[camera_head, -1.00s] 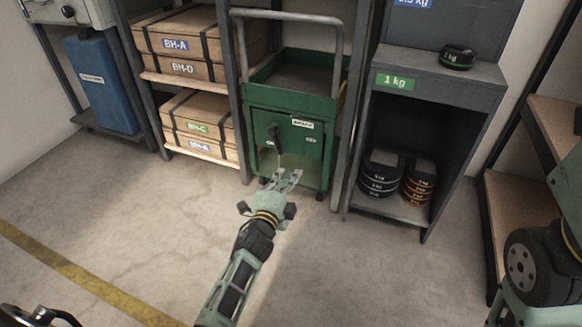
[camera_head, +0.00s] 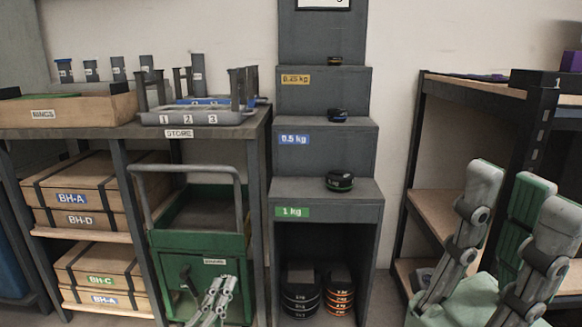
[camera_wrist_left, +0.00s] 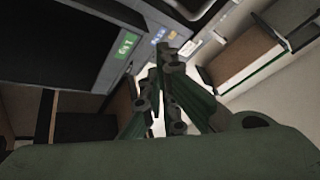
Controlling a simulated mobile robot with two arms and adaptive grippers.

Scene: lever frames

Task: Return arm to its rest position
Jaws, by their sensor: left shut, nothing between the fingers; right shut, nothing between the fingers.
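My left gripper (camera_head: 221,281) shows at the bottom of the head view, in front of the green cart (camera_head: 205,285). Its grey fingers point up and away, and it is shut with nothing between them. Whether it touches the cart cannot be told. In the left wrist view its fingers (camera_wrist_left: 167,52) come together near the middle. My right gripper (camera_head: 522,195) is large and close at the lower right of the head view, its fingers raised in front of the wooden shelf unit. It is shut and holds nothing.
Stepped grey weight stand (camera_head: 325,192) is right of the cart, with black and orange-marked weights (camera_head: 340,288) below. A shelf (camera_head: 90,133) at left bears a rings box and tray, with crates (camera_head: 88,192) underneath. The right shelf unit (camera_head: 440,215) stands behind my right gripper.

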